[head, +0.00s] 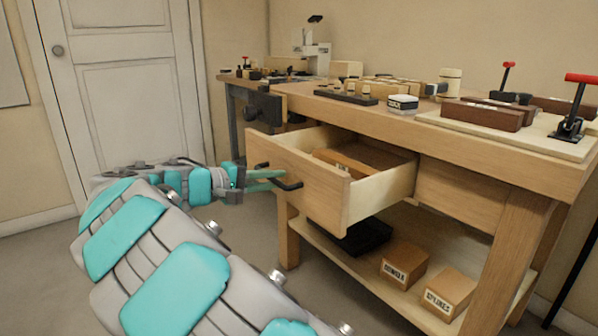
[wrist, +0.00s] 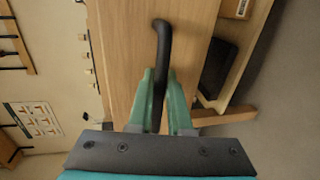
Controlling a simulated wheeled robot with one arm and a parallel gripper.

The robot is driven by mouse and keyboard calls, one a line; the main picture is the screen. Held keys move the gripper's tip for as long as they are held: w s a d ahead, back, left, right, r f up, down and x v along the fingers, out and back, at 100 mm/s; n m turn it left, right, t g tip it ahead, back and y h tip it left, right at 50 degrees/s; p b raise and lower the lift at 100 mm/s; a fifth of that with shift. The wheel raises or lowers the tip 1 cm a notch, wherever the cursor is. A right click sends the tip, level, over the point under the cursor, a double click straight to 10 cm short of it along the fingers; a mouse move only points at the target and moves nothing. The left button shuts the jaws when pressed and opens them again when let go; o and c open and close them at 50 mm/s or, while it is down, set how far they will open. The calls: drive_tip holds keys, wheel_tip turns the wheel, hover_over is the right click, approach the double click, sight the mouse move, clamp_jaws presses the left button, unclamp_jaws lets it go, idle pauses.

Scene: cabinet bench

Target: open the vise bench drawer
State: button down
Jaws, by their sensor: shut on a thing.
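The bench drawer (head: 300,180) stands pulled well out of the wooden workbench (head: 530,160), on the side near the black vise (head: 262,107). Its inside shows, with a brown block-like thing (head: 345,160) in it. A dark bar handle (head: 287,184) is on the drawer front. My gripper (head: 268,178) is at this handle. In the wrist view the green fingers (wrist: 160,90) are shut on the black handle (wrist: 162,45), one on each side, in front of the wooden drawer front (wrist: 118,50).
The lower shelf holds two labelled cardboard boxes (head: 404,264) and a black tray-like thing (head: 362,236). Tools, wooden blocks and red-handled clamps (head: 578,105) crowd the bench top. A white door (head: 125,80) is at the back left. Floor in front of the drawer is partly hidden by my arm.

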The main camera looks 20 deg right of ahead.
drive_tip(key=shift+s+a+f, duration=0.1)
drive_tip(key=shift+s+a, duration=0.2)
drive_tip(key=shift+a, duration=0.6)
drive_tip(key=shift+s+a+r, duration=0.1)
drive_tip(key=shift+s+a, duration=0.25)
drive_tip(key=shift+a, duration=0.5)
drive_tip(key=shift+s+a+f, duration=0.1)
drive_tip(key=shift+s+a, duration=0.2)
drive_tip(key=shift+a, duration=0.6)
drive_tip(key=c, duration=1.1)
unclamp_jaws()
drive_tip(key=p+v, duration=0.1)
drive_tip(key=v, duration=0.6)
drive_tip(key=shift+a, duration=0.4)
